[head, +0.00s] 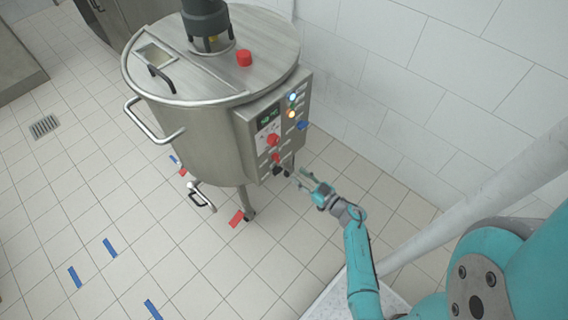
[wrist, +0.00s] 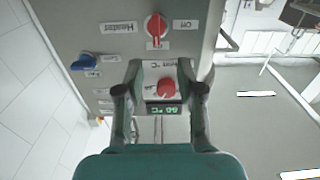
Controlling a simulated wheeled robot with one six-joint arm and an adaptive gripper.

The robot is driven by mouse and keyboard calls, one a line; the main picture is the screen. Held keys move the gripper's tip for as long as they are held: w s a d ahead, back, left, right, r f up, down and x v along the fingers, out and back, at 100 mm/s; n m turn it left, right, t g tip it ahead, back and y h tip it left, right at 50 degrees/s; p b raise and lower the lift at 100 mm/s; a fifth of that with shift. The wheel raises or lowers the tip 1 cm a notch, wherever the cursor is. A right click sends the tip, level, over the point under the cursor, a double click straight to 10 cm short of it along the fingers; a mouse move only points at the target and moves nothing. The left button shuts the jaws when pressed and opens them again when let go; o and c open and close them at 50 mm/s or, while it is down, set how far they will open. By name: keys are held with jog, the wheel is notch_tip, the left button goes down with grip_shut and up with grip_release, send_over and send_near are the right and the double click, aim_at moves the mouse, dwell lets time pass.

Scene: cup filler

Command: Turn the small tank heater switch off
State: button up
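The steel tank (head: 205,130) stands upright with a control box (head: 262,165) on its right side. A red rotary switch (wrist: 155,27) beside an upside-down label reading "Heater" is near the top of the wrist view, its handle along the picture's vertical. In the head view a red switch (head: 276,157) shows low on the box. A second red knob (wrist: 167,88) and a green-digit display (wrist: 162,109) appear between my fingers in the wrist view. My gripper (head: 300,174) is open and empty, in front of the panel's lower part; no contact is visible.
A blue knob (wrist: 86,62) is left of the red switch in the wrist view. A red button (head: 244,58) and a motor (head: 206,20) are on the lid. A tiled wall (head: 400,70) stands behind; the floor at left is mostly clear.

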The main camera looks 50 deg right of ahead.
aim_at(279, 159)
jog(key=w, duration=1)
jog(key=shift+w+d+f, duration=0.15)
jog(key=shift+w, duration=0.25)
grip_shut()
